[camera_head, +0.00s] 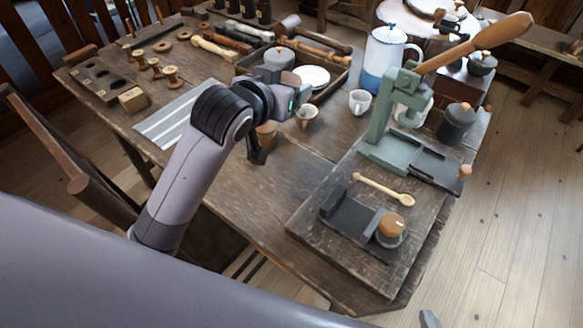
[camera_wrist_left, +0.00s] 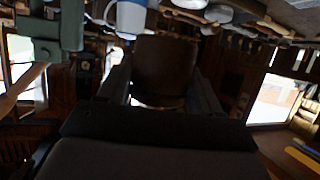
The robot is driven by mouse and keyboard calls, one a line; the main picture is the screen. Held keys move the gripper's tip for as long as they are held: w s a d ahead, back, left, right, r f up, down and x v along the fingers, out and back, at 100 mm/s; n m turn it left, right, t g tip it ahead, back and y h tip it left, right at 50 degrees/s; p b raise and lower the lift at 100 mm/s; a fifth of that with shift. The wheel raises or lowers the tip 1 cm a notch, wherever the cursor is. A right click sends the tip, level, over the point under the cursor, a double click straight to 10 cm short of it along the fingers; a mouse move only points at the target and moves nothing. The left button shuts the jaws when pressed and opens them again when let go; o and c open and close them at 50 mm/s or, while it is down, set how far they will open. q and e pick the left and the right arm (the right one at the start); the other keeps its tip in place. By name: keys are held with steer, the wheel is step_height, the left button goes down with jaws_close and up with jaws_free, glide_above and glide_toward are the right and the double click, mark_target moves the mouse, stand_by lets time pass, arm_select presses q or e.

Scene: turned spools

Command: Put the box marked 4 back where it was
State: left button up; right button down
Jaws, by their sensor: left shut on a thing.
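My left arm reaches over the table from the left, and its gripper (camera_head: 258,150) is low at the table's middle, largely hidden behind my own wrist. It is shut on a brown, round-sided wooden thing (camera_wrist_left: 165,68), which stands between the two fingers in the left wrist view. A small part of that brown thing (camera_head: 267,134) also shows in the head view. No mark 4 is readable on it, so I cannot tell if it is the box. Only a grey tip of my right gripper (camera_head: 428,318) shows at the bottom edge; its opening cannot be told.
A small wooden block (camera_head: 133,99) sits at the left, beside a striped cloth (camera_head: 177,118) and spools (camera_head: 170,76). Cups (camera_head: 360,101), a blue-white pot (camera_head: 385,60) and a green press (camera_head: 390,120) stand right of my left gripper. The table's front middle (camera_head: 255,205) is clear.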

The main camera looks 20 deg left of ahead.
arm_select(q)
steer(key=shift+w+d+r+h, duration=0.15)
steer(key=shift+w+d+r, duration=0.1)
steer(key=shift+r, duration=0.15)
steer(key=shift+w+d+r+h, duration=0.1)
steer(key=shift+w+r+h, duration=0.1)
steer(key=shift+r, duration=0.2)
step_height(320, 180, down, 19)
steer(key=b, duration=0.3)
steer(key=shift+f, duration=0.4)
